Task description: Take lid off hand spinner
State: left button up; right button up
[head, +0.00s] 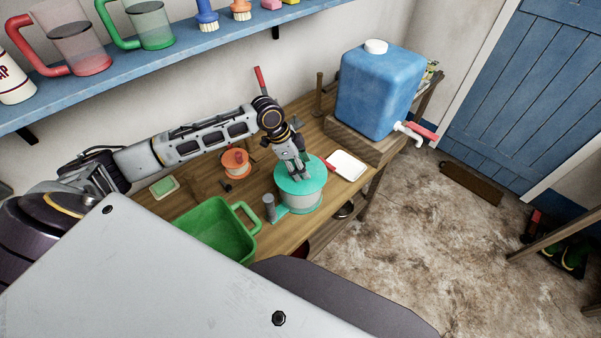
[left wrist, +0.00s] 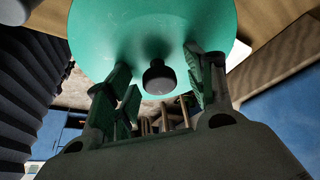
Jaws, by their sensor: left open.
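The hand spinner (head: 305,205) stands on the wooden bench with its round teal lid (head: 314,182) on top. A grey upright crank handle (head: 269,206) is at its left side. My left gripper (head: 303,174) is over the lid, pointing down at it. In the left wrist view the lid (left wrist: 150,30) fills the top, and its dark knob (left wrist: 158,77) sits between the two spread fingers of my left gripper (left wrist: 157,62). The fingers are apart from the knob on both sides. In the head view the gripper hides the knob. My right gripper is not in view.
A green basin (head: 215,232) is left of the spinner, with a small orange item (head: 235,163) behind it. A white tray (head: 348,165) lies close at the right. A blue water container (head: 375,95) stands at the back right. A blue shelf (head: 190,52) runs above.

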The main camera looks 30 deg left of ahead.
pick_arm(q)
jog(key=c, duration=1.1)
jog(key=shift+r, duration=0.1)
jog(key=shift+r+b, duration=0.5)
jog(key=shift+r, duration=4.45)
